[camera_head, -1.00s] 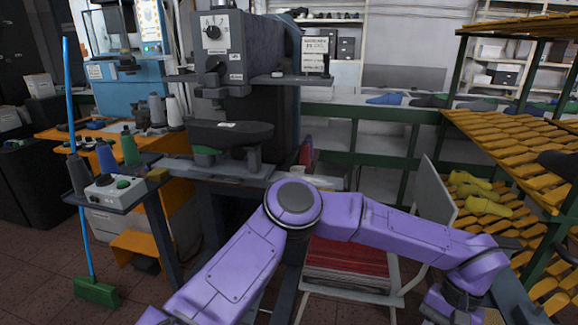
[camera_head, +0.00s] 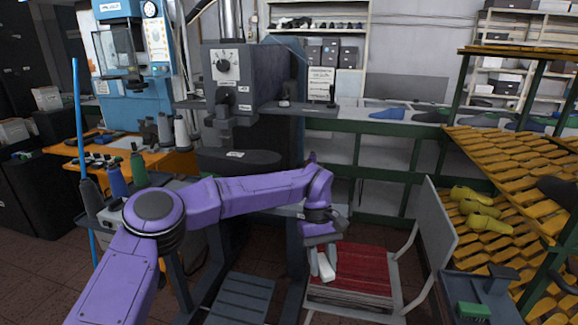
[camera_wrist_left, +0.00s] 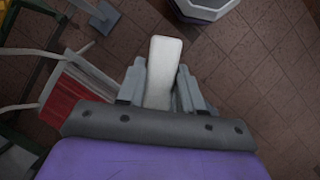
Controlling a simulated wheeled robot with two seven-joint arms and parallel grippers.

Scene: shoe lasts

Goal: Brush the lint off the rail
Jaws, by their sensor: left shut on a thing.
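My left gripper (camera_head: 322,264) hangs in front of the chair, shut on a pale, rounded white block (camera_wrist_left: 163,68). In the left wrist view the block sits between the two grey fingers (camera_wrist_left: 160,90) and sticks out past their tips, above the tiled floor. I cannot tell whether it is a brush. A long green rail (camera_head: 375,127) runs along the back, under a ledge with shoe lasts; I cannot tell whether it is the task's rail. No lint can be made out. My right gripper is not in view.
A chair (camera_head: 432,225) with a red seat (camera_head: 362,270) stands beside the gripper. A grey stand (camera_head: 500,288) with a green block (camera_head: 474,311) is at bottom right. Yellow slatted racks (camera_head: 515,160) fill the right. A dark machine (camera_head: 240,75) stands at centre-left.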

